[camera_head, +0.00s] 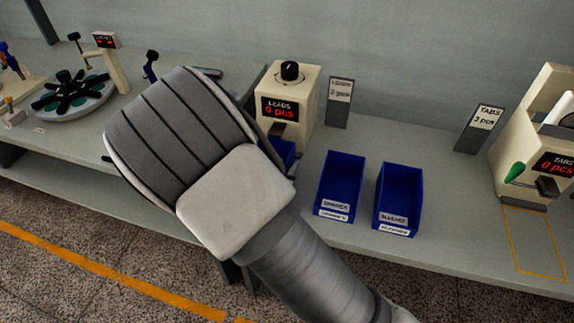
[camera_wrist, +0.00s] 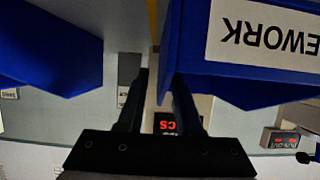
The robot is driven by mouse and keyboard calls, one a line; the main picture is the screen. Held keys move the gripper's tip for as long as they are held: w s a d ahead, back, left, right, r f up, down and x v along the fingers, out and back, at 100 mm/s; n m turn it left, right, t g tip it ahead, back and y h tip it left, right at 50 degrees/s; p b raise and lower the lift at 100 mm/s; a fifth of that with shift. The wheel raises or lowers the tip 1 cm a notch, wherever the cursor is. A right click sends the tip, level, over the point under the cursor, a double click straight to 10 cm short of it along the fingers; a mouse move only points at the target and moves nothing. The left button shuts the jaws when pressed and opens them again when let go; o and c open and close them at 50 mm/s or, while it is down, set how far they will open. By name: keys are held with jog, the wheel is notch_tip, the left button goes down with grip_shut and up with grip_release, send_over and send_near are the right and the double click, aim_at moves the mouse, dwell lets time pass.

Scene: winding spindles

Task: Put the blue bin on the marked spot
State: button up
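My gripper (camera_wrist: 160,88) shows in the wrist view with its two fingers apart and a gap between them. A blue bin (camera_wrist: 188,40) with a white label ending in "EWORK" is close at upper right, by the right finger. Another blue bin (camera_wrist: 50,50) is at left. In the head view my arm hides the gripper. Two labelled blue bins, one (camera_head: 342,178) left and one (camera_head: 399,190) right, stand on the bench. A third blue bin (camera_head: 285,151) is mostly hidden behind my arm. A yellow outlined rectangle (camera_head: 545,275) marks the bench at right, empty.
A LEADS dispenser (camera_head: 302,85) stands behind my arm, reading 0 pcs. A TABS dispenser (camera_head: 508,160), also at 0 pcs, stands behind the yellow outline. Sign stands (camera_head: 339,105) and (camera_head: 480,135) are at the back. A round rack (camera_head: 75,105) is at left.

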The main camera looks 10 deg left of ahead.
jog(key=shift+r, duration=0.25)
jog(key=p+v, duration=0.2)
jog(key=v, duration=1)
jog(key=shift+f, duration=0.1)
